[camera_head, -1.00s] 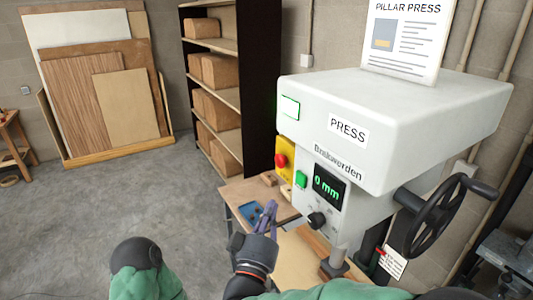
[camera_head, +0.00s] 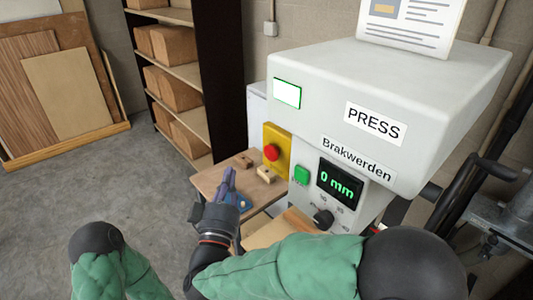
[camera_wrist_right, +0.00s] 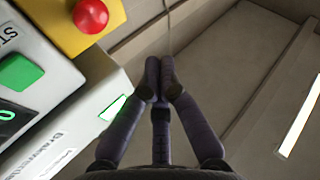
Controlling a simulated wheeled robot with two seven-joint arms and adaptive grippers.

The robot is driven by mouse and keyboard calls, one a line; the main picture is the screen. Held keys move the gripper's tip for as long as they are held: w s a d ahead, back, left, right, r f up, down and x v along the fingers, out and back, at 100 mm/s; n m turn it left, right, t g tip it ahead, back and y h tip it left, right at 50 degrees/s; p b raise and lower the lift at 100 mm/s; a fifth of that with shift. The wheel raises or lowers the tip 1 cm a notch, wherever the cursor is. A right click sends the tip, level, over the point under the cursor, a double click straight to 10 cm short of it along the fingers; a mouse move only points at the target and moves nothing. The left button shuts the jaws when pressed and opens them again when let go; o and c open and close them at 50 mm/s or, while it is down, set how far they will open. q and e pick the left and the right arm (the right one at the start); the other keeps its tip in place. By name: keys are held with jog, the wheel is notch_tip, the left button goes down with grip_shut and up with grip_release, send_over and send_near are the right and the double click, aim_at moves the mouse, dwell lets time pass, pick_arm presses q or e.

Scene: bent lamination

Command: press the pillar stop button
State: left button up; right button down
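The stop button (camera_head: 271,152) is a red round knob on a yellow box (camera_head: 282,137) at the left side of the white pillar press (camera_head: 390,80). In the right wrist view the red button (camera_wrist_right: 90,15) is at the top left on its yellow box. My right gripper (camera_head: 229,172) is left of and below the button in the head view, apart from it. In the right wrist view its fingertips (camera_wrist_right: 159,72) meet, with nothing between them, right of and below the button. My left gripper is out of view; only part of that arm shows.
A green button (camera_head: 302,175), a display (camera_head: 341,187) reading 0 mm and a black knob (camera_head: 323,218) are on the press front. A wooden table (camera_head: 215,180) carrying small blocks is below. A shelf with boxes (camera_head: 176,88) stands behind. Floor at the left is clear.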

aim_at(265, 149)
jog(key=shift+w+d, duration=0.1)
jog(key=shift+d, duration=0.05)
jog(key=w+d, duration=0.5)
jog(key=d, duration=0.2)
dwell(1.6)
jog(key=shift+w+d, duration=0.25)
jog(key=shift+d, duration=0.05)
jog(key=shift+w+d+b, duration=0.3)
jog(key=shift+d+b, duration=0.1)
dwell(1.1)
jog(key=shift+a, duration=0.1)
jog(key=shift+s+a, duration=0.55)
jog(key=shift+a, duration=0.1)
jog(key=shift+a, duration=0.1)
jog(key=shift+s+a, duration=0.75)
jog(key=shift+a, duration=0.25)
jog(key=shift+s+a, duration=0.75)
jog(key=shift+a, duration=0.2)
